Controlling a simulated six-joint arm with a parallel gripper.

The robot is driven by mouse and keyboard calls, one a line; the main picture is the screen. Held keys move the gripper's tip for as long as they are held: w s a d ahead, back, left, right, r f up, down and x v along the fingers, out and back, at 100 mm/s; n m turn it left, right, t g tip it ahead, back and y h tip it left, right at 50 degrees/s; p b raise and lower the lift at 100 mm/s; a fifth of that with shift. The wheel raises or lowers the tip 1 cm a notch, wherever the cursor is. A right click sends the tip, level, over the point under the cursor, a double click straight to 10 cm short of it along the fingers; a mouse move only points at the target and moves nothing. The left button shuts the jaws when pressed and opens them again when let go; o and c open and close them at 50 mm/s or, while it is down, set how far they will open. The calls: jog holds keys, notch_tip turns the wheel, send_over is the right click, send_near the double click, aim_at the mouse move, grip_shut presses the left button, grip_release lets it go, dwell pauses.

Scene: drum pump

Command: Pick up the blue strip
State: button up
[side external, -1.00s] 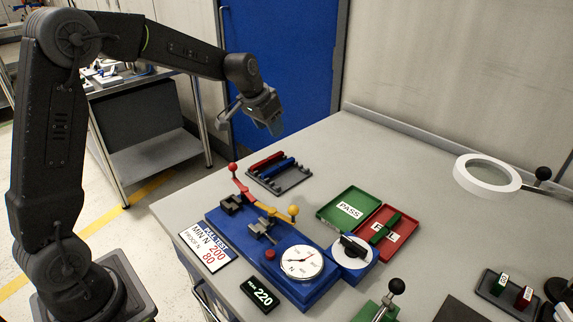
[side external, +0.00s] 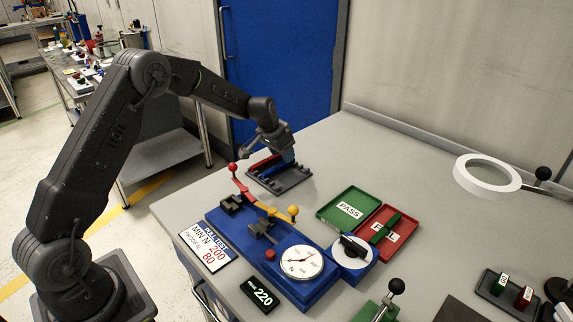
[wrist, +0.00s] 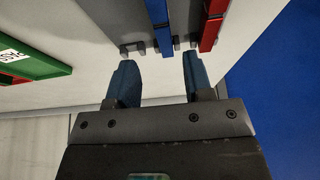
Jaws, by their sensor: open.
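The blue strip (wrist: 157,12) lies in a dark slotted rack (side external: 292,184) at the far left of the table. In the side view it shows partly (side external: 268,173), with my gripper over its far end. My gripper (wrist: 160,72) is open, with nothing between its two blue-tipped fingers. In the wrist view the strip's near end lies ahead of the gap between the fingertips, apart from both. The exact height of the fingertips over the strip is hard to tell.
A red strip (wrist: 213,22) lies beside the blue one in the rack. The blue pull-test fixture (side external: 290,275) with its red-knobbed lever stands in front of the rack. Green (side external: 330,212) and red (side external: 366,250) trays lie to the right.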

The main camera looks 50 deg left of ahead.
jog(key=x, duration=0.4)
jog(key=shift+w+a+f, duration=0.3)
jog(key=shift+a, duration=0.05)
jog(key=shift+c, duration=0.5)
grip_shut()
